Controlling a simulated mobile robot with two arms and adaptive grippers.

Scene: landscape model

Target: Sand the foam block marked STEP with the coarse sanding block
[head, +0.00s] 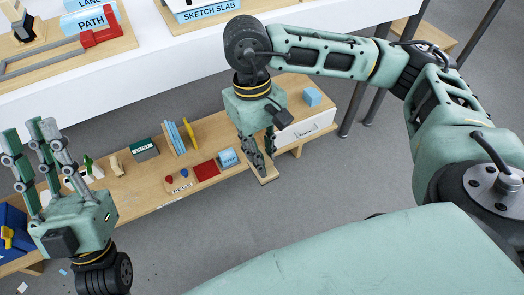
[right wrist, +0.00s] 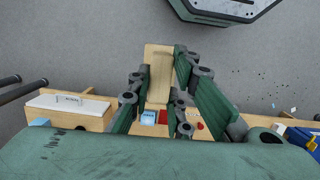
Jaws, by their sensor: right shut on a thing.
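My right gripper (head: 258,158) is shut on a flat tan block (head: 266,180), held in front of the low wooden shelf. In the right wrist view the tan block (right wrist: 159,72) lies lengthwise between the fingers of the right gripper (right wrist: 159,88); I see no marking on it. Whether it is the coarse sanding block I cannot tell. My left gripper (head: 32,130) is at the far left, its fingers up, spread and empty. A small light-blue block (head: 228,158) with an unreadable label lies on the shelf, left of the right gripper. No STEP mark is readable.
The low shelf (head: 125,195) holds a red square (head: 206,171), a dark green box (head: 145,149), upright blue sheets (head: 174,138), a plain blue cube (head: 312,97) and a white drawer (head: 305,128). The white table (head: 170,62) above carries blue PATH (head: 91,20) and SKETCH SLAB (head: 207,10) blocks.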

